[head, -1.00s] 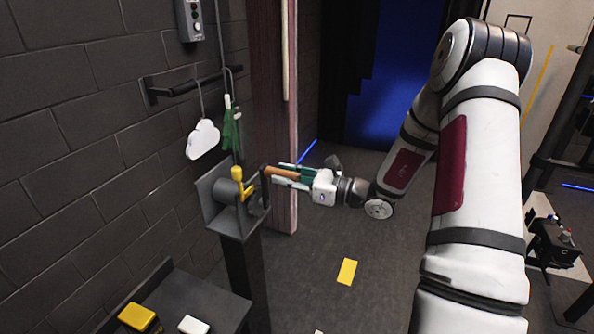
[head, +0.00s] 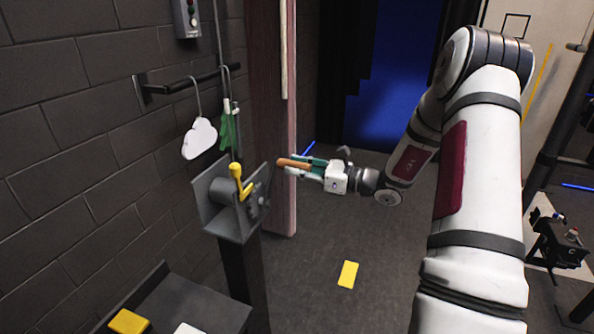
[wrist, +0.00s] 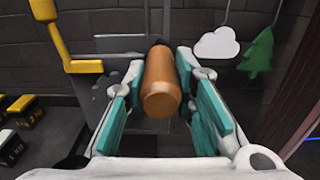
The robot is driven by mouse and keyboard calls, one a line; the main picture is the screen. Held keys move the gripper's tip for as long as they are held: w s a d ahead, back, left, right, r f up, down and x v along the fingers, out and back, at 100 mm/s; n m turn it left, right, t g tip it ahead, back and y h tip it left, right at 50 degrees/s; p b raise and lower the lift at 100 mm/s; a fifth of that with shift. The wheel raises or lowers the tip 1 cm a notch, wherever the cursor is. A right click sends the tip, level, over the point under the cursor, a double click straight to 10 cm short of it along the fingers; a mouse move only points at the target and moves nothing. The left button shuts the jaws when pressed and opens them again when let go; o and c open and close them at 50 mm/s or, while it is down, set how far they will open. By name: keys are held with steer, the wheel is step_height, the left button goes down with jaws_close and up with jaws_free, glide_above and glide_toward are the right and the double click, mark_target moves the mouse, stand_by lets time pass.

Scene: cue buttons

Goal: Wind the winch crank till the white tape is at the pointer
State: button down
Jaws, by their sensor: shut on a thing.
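The grey winch (head: 215,222) sits on a dark post by the brick wall, with a yellow lever (head: 239,180) on its near side. The crank's orange-brown wooden handle (head: 290,163) points right, toward my arm. My gripper (head: 309,167) is shut on this handle. In the wrist view, the handle (wrist: 162,85) lies between the teal finger pads. The yellow lever (wrist: 62,45) shows at upper left there. A thin line runs up from near the winch. I cannot make out the white tape or the pointer.
A white cloud (head: 199,138) and a green tree cutout (head: 228,130) hang from a wall rail above the winch. A control box (head: 187,17) is higher up. A dark shelf (head: 195,302) with a yellow-topped block (head: 128,321) stands at lower left.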

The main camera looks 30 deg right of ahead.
steer(key=shift+w+d+f, duration=0.35)
steer(key=shift+w+f, duration=0.05)
steer(key=shift+f, duration=0.1)
steer(key=shift+r, duration=0.1)
steer(key=f+b, duration=0.1)
steer(key=w+d+f, duration=0.1)
steer(key=f+b, duration=0.1)
steer(key=shift+w+d+b, duration=0.25)
steer(key=shift+w+b, duration=0.05)
steer(key=c, duration=1.8)
jaws_free()
steer(key=shift+w+d+f, duration=0.1)
steer(key=shift+d+f, duration=0.05)
steer(key=o, duration=0.5)
steer(key=shift+o, duration=0.5)
